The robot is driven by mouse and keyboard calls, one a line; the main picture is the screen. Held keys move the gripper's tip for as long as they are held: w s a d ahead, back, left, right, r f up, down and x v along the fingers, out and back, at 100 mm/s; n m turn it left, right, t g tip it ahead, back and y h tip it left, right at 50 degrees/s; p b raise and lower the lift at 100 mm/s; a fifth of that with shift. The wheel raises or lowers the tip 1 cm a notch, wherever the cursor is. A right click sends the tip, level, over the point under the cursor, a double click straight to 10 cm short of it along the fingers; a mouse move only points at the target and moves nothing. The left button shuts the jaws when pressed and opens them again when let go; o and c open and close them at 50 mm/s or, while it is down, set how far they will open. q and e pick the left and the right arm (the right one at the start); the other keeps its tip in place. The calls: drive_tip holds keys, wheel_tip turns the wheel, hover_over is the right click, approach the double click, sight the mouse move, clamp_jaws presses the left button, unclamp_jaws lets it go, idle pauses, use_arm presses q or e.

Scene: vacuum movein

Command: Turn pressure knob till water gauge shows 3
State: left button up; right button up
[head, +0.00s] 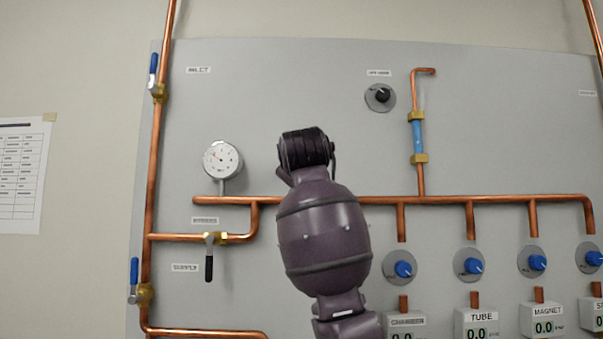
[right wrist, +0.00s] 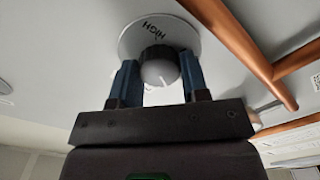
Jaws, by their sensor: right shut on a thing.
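A dark round knob with a light grey face and a white mark (right wrist: 160,68) is on a round white plate (right wrist: 135,40) lettered "HIGH" in the right wrist view. My right gripper (right wrist: 159,78) has its two blue fingers on either side of the knob and is shut on it. In the head view my right gripper (head: 306,148) is against the panel, and my arm hides the knob there. A vertical tube gauge with a blue column (head: 417,136) sits between two brass fittings; no scale is readable. A round dial gauge (head: 222,158) is left of my gripper; its numbers are too small to read. My left gripper is not in view.
Copper pipes (head: 480,199) run across the grey panel (head: 310,85). A small black knob (head: 382,95) is at the upper right. Several blue knobs (head: 403,269) and digital displays (head: 477,325) are at the lower right. Valves with blue or black levers (head: 208,266) are at the left.

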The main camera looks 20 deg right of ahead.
drive_tip(key=m, duration=1.2)
drive_tip(key=shift+d, duration=0.1)
idle(0.4)
drive_tip(key=o, duration=0.9)
drive_tip(key=shift+s, duration=0.2)
